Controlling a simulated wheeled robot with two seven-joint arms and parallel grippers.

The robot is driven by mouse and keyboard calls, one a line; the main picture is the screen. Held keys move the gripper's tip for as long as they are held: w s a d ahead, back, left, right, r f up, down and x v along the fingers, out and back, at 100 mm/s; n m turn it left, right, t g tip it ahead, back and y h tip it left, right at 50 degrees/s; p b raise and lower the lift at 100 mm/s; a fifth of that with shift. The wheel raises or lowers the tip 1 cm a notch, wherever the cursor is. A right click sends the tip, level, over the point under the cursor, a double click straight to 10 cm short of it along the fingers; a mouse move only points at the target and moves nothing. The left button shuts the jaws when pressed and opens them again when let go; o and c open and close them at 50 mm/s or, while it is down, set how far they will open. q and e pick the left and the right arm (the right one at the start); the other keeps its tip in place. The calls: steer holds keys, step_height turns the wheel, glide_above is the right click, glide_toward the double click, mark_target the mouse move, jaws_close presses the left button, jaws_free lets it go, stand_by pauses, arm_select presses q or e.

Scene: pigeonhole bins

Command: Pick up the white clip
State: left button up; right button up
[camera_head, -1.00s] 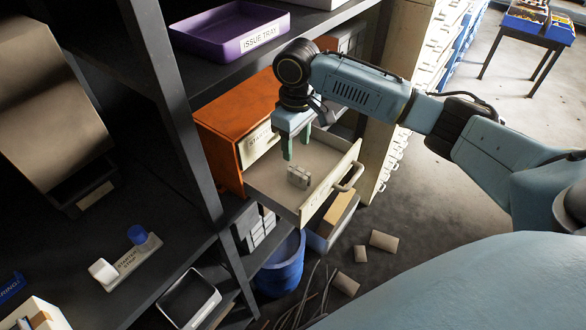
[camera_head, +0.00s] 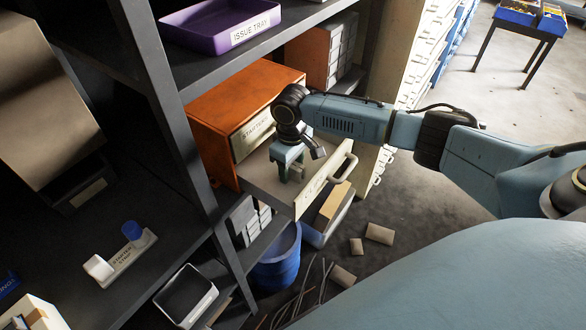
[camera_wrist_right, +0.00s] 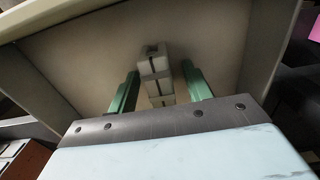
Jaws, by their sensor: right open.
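The open drawer (camera_head: 268,190) of the orange cabinet (camera_head: 225,115) holds a pale, off-white blocky piece, which looks like the white clip or several clips side by side (camera_wrist_right: 155,70). My right gripper (camera_head: 291,174) is down inside the drawer, pointing downward, and hides the piece in the head view. In the right wrist view its two green fingers (camera_wrist_right: 160,85) are open, one on each side of the piece, with a gap to each. My left gripper is not in view.
The drawer's front wall and handle (camera_head: 343,170) stand close to my right gripper. A purple issue tray (camera_head: 215,30) is on the shelf above. A starter strip (camera_head: 124,259) with a white and a blue piece lies on the lower left shelf. A blue bin (camera_head: 277,262) stands below.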

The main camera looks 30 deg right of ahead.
steer(key=c, duration=1)
